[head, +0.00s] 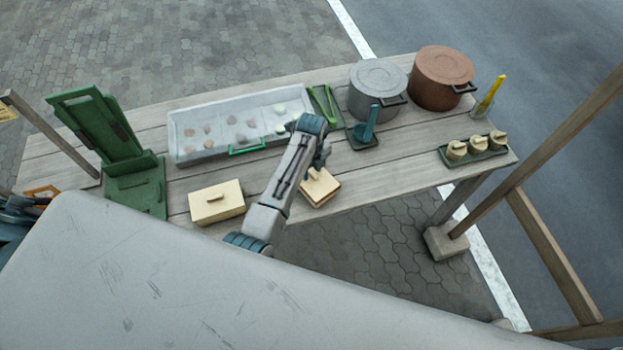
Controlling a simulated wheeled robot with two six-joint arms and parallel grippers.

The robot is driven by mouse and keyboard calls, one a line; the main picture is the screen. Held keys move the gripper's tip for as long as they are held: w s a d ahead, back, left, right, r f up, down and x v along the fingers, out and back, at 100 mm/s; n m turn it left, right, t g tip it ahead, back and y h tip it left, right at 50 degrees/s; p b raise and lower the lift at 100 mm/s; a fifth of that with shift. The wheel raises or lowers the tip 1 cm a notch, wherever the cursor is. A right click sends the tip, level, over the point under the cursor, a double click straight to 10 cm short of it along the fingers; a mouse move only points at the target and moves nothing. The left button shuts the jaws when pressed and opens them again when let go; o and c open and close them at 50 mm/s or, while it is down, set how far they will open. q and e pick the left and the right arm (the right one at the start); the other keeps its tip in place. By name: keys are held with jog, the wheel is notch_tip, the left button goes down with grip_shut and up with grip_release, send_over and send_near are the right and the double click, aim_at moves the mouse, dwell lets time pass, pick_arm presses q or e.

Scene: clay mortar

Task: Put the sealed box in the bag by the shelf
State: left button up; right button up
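Two pale cream boxes lie along the near edge of the wooden table. The right box (323,193) is smaller in view and partly hidden by my arm. I cannot tell which is the sealed box. My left gripper (319,163) points down just over or at the right box; its fingers are small and dark, and I cannot tell whether they touch it or are open. No bag or shelf can be made out. My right gripper is not clearly visible.
On the wooden table (400,165) stand a green stand (135,185), a clear tray (185,145) of small pieces, a grey pot (377,88), a brown pot (440,78) and a small tray (485,155) of lidded jars. Wooden posts (540,155) rise at the right.

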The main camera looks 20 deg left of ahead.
pick_arm(q)
jog(key=shift+f, duration=0.2)
grip_shut()
jog(key=shift+w+r, duration=0.1)
jog(key=shift+r, duration=0.1)
